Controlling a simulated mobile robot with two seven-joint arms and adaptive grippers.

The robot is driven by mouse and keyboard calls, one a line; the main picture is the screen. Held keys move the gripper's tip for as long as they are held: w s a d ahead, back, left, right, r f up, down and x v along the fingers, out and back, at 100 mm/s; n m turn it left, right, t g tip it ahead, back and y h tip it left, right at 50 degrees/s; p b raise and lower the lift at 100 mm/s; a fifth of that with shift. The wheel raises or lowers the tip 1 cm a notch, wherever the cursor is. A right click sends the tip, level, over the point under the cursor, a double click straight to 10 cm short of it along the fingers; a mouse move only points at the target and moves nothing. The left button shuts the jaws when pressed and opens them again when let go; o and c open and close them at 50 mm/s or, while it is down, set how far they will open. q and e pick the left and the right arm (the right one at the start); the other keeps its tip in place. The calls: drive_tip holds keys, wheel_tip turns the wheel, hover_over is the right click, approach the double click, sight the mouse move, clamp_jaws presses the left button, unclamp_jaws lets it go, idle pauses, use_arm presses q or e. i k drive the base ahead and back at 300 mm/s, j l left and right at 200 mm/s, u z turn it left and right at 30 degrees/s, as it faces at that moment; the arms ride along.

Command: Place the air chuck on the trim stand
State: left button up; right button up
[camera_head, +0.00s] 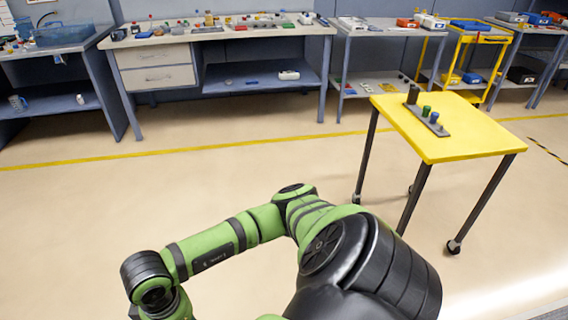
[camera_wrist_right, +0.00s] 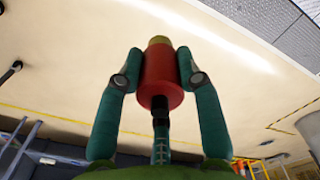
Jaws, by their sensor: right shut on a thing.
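My right gripper (camera_wrist_right: 160,62) is shut on a red cylinder with a brass-coloured end and a dark stem, which I take to be the air chuck (camera_wrist_right: 161,88). Its two teal fingers press it from both sides. The floor shows behind it. A dark narrow stand (camera_head: 441,130), which may be the trim stand, lies on the yellow table in the head view. It carries a tall dark piece (camera_head: 413,94), a green piece (camera_head: 427,111) and a blue piece (camera_head: 434,117). In the head view a green and black arm of mine shows, but no gripper. My left gripper is out of sight.
The yellow wheeled table (camera_head: 470,142) has much bare top around the stand. Grey workbenches (camera_head: 220,34) with small items line the back wall. A yellow cart (camera_head: 464,58) stands behind the table. The floor (camera_head: 230,180) between arm and benches is clear.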

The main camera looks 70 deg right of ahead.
sight(490, 136)
drive_tip(key=l+z, duration=0.3)
drive_tip(key=z, duration=0.15)
drive_tip(key=l+z, duration=0.6)
drive_tip(key=z, duration=0.25)
drive_tip(key=l+z, duration=0.4)
drive_tip(key=i+l+z, duration=0.4)
drive_tip(key=i+l, duration=0.15)
drive_tip(key=l, duration=0.35)
drive_tip(key=i+l+z, duration=0.45)
drive_tip(key=i+l, duration=0.15)
drive_tip(key=l, duration=0.2)
drive_tip(key=i+l, duration=0.3)
